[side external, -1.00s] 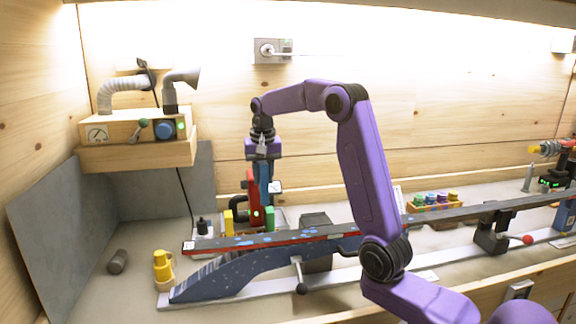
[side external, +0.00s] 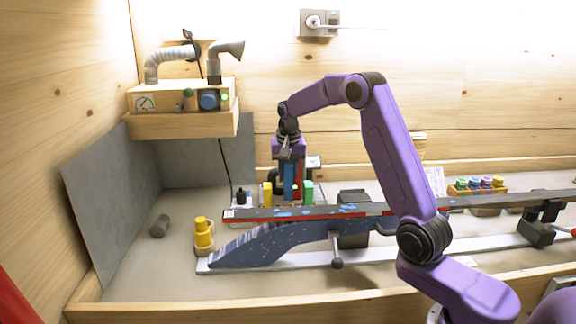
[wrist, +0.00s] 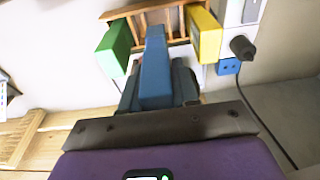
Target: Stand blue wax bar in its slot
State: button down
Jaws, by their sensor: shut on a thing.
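My gripper (side external: 289,158) points down behind the ski and is shut on the blue wax bar (side external: 288,180). The bar is upright between the yellow bar (side external: 267,194) on its left and the green bar (side external: 308,192) on its right. In the wrist view the blue bar (wrist: 155,68) extends from my gripper (wrist: 158,98) between the green bar (wrist: 115,47) and the yellow bar (wrist: 204,36), with wooden rack slats (wrist: 150,12) beyond. The ski hides the bar's lower end in the side view; I cannot tell whether it is in a slot.
A long dark ski (side external: 300,212) lies across the bench in front of the bars. A red thing (side external: 298,192) is close to the blue bar. A rack of coloured pots (side external: 480,187) is at right.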

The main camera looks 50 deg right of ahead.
aim_at(288, 194)
jog(key=shift+f, duration=3.25)
jog(key=shift+f, duration=0.6)
jog(key=c, duration=0.8)
grip_release()
jog(key=r, duration=0.5)
jog(key=s+a+r, duration=0.1)
jog(key=r, duration=1)
jog(key=shift+s+a, duration=0.35)
jog(key=shift+a, duration=0.05)
jog(key=shift+s+a+r, duration=0.1)
jog(key=shift+a+r, duration=0.1)
jog(key=shift+r, duration=0.4)
